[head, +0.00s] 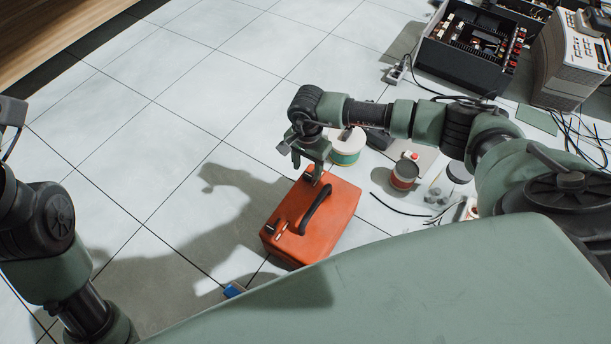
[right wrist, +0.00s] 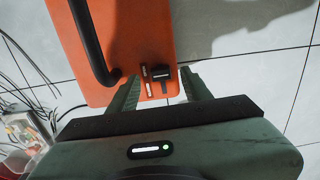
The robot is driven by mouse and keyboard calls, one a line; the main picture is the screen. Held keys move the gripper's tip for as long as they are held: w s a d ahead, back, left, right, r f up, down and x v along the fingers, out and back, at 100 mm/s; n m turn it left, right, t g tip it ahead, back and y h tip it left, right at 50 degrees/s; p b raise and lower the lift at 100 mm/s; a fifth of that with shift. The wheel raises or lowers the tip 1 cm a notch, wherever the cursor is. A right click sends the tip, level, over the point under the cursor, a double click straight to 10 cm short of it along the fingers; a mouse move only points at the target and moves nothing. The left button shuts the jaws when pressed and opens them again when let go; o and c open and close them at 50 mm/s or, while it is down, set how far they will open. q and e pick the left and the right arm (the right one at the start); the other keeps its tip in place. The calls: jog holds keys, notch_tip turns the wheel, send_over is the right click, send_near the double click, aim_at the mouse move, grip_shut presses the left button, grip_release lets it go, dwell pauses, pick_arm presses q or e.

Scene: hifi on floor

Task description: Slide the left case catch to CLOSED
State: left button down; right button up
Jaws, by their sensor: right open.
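The orange case (head: 338,215) lies on the tiled floor in the head view, with a black handle (head: 316,208) on its top face. One small catch (head: 280,229) shows near the case's lower-left end. Another catch, dark with pale label strips beside it, shows in the right wrist view (right wrist: 161,73). My right gripper (head: 307,168) is over the case's upper end in the head view. In the right wrist view its open fingers (right wrist: 158,80) straddle the dark catch, with nothing gripped; contact cannot be told. My left arm enters at the left, but its gripper is not visible.
A spool (head: 347,146), a red-and-dark tin (head: 404,175) and loose cables lie right of the case. An open black hifi unit (head: 470,46) and a beige instrument (head: 572,62) stand at the upper right.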

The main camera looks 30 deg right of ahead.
aim_at(307, 176)
jog(key=shift+f+b, duration=0.65)
jog(key=shift+f, duration=1.15)
grip_shut()
